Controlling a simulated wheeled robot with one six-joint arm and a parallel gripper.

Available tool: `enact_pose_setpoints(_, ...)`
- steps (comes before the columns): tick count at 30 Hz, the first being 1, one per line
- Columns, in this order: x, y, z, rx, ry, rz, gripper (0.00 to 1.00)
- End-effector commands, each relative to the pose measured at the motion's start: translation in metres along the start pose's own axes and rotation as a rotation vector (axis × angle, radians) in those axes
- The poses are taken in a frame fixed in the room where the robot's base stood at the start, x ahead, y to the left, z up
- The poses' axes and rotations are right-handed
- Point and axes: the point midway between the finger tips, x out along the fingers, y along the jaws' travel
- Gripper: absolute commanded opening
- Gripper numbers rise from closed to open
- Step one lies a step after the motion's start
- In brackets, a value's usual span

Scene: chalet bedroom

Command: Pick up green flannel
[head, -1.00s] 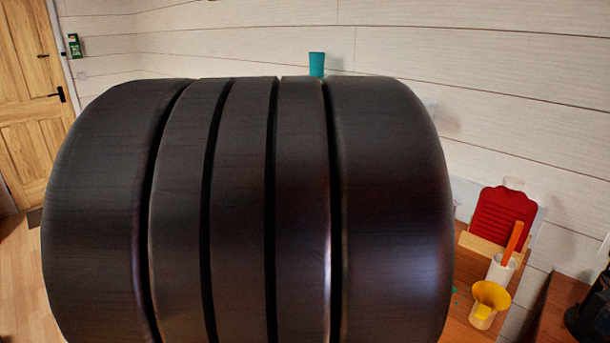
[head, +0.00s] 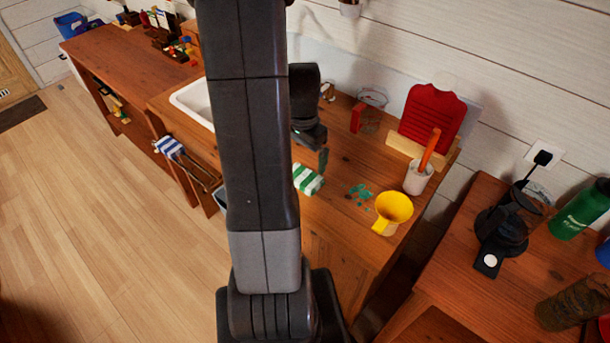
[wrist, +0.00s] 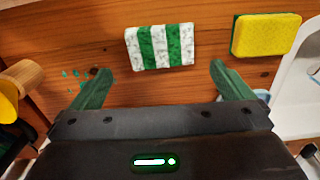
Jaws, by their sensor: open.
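The green flannel (head: 308,179) is a small green-and-white striped cloth lying on the wooden counter, partly behind my arm in the head view. In the wrist view the flannel (wrist: 160,46) shows whole, its stripes running from far edge to near edge. My gripper (wrist: 158,72) is open and empty, its two green fingers spread to either side of the flannel's near edge. The flannel lies between and just beyond the fingertips, with no visible contact. In the head view my gripper (head: 323,165) is close above the flannel, mostly hidden by its own wrist.
A yellow-and-green sponge (wrist: 265,34) lies right of the flannel, near the white sink (head: 193,103). A yellow funnel (head: 394,210), a white pot (head: 418,178) with an orange handle and teal bits (head: 360,193) are on the right. A blue-striped cloth (head: 168,146) hangs at the counter front.

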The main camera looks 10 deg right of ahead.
Motion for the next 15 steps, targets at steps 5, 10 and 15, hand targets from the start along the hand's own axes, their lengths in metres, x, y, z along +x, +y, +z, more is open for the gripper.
enact_pose_setpoints(5,0.022,0.0,0.0,-0.001,-0.001,0.001,1.0)
enact_pose_setpoints(10,0.029,0.0,0.0,-0.001,0.0,0.0,1.0)
enact_pose_setpoints(15,0.043,0.0,-0.001,-0.001,-0.003,0.003,1.0)
